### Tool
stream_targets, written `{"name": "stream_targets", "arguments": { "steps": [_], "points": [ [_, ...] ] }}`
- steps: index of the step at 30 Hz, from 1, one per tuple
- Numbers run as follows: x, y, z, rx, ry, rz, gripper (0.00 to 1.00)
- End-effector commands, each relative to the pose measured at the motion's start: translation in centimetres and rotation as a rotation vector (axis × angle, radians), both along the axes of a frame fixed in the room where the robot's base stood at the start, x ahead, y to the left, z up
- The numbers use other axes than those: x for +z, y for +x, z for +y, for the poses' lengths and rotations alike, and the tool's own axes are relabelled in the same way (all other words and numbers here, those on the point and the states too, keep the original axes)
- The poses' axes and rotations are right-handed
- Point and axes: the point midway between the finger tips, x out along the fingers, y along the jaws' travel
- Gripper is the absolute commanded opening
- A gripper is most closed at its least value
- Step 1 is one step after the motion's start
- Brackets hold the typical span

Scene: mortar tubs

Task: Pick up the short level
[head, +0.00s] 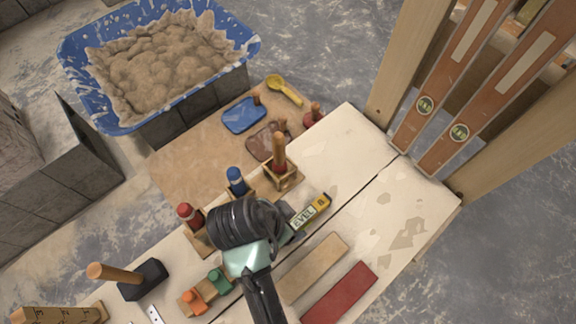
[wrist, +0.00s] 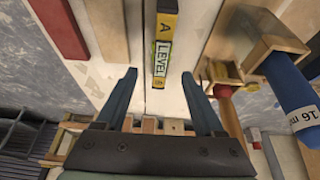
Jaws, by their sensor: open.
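The short level (head: 311,212) is a small yellow and dark bar with a "LEVEL" label, lying on the pale bench boards. In the head view my arm hides its lower left end. In the wrist view the short level (wrist: 163,50) lies ahead, lengthwise, near the middle line between my fingers. My gripper (wrist: 160,78) is open and empty, its two blue-grey fingers apart on either side of the level's near end. The fingertips do not visibly touch it. In the head view my gripper's fingers are mostly hidden behind the wrist.
A red bar (head: 340,293) and a wooden strip (head: 313,268) lie beside the level. On its other side stand wooden holders with a blue-handled tool (head: 236,181) and a red-handled one (head: 190,215). Two long levels (head: 455,75) lean in a wooden frame. A hammer (head: 140,277) lies lower left.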

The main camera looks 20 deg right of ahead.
Motion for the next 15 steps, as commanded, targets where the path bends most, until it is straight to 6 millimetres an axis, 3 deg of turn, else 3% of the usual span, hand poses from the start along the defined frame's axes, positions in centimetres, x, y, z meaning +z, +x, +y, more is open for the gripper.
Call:
{"name": "stream_targets", "arguments": {
  "steps": [1,6,15],
  "points": [
    [-1.3,0.0,-0.4,-0.002,0.001,0.004,0.7],
    [-4.0,0.5,-1.5,-0.001,0.0,0.002,0.7],
    [-6.3,1.0,-2.3,0.001,0.0,0.002,0.7]
  ]
}}
